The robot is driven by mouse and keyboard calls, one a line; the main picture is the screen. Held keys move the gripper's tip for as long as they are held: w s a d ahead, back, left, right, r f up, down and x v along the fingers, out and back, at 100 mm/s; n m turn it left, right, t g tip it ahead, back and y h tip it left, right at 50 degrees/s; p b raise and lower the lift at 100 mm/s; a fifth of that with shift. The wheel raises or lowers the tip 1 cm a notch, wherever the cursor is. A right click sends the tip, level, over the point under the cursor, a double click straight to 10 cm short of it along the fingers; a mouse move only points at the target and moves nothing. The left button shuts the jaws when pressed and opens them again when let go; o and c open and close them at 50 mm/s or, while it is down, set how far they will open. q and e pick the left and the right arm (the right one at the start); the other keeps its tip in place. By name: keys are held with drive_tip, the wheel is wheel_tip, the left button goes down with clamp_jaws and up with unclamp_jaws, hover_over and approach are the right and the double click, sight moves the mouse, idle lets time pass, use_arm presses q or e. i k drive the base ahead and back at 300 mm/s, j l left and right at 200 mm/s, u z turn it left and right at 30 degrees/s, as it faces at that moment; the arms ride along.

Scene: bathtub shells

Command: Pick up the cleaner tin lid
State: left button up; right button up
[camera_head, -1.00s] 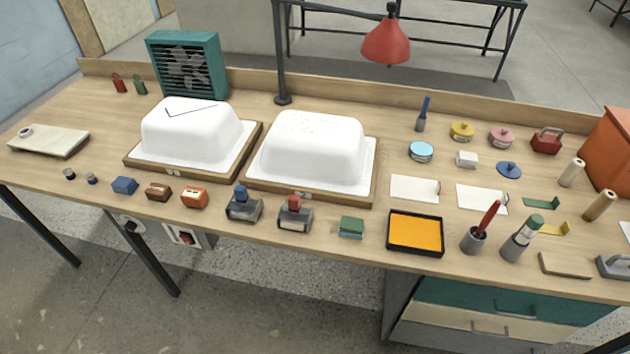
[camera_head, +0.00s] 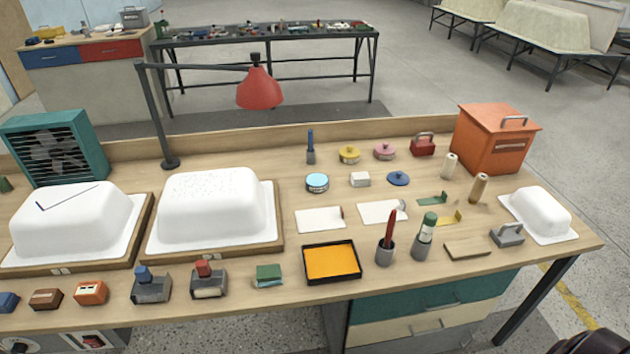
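A blue lid with a small knob (camera_head: 398,178) lies by itself on the bench, right of centre. An open round tin with a light blue top surface (camera_head: 317,182) stands to its left, apart from it. Behind them are a yellow tin with a knobbed lid on (camera_head: 349,154) and a pink tin with a knobbed lid on (camera_head: 384,151). No label is readable, so I cannot tell for certain which is the cleaner tin; the loose blue lid is the only lid off a tin.
White cards (camera_head: 320,219) lie in front. A blue-handled tool (camera_head: 310,148) stands behind left, an orange box (camera_head: 495,138) right. A red lamp (camera_head: 260,88) hangs over the bench. Two white tub shells (camera_head: 208,205) fill the left.

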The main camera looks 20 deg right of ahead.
sight(400, 178)
drive_tip(key=z, duration=1.35)
drive_tip(key=l, duration=0.2)
